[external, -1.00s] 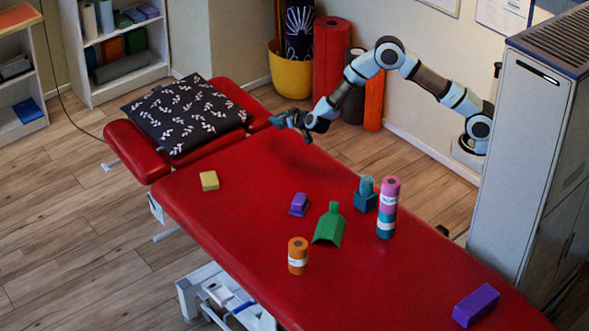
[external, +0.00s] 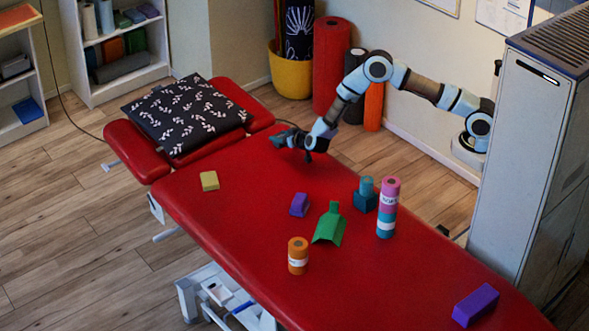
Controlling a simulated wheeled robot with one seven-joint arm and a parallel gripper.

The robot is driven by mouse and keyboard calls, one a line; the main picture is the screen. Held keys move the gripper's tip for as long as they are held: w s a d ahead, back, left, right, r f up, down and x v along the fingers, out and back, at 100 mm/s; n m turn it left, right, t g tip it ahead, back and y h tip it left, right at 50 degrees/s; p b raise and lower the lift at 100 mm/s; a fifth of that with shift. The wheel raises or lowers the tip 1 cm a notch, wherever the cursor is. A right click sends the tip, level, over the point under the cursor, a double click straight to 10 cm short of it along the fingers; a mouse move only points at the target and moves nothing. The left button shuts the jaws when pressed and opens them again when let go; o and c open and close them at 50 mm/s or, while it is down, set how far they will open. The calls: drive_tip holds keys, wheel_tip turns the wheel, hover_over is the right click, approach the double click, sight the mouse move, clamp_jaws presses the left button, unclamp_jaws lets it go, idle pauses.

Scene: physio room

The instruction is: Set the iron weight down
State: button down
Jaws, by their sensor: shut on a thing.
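My gripper (external: 289,138) is above the far part of the red treatment table (external: 245,185), just right of the head section.
A patterned cushion (external: 187,113) covers the head section.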

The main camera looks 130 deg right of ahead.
drive_tip(key=shift+c, duration=1)
unclamp_jaws()
drive_tip(key=shift+f, duration=0.1)
drive_tip(key=shift+r, duration=0.2)
drive_tip(key=b+v, duration=0.1)
drive_tip(key=v, duration=1.1)
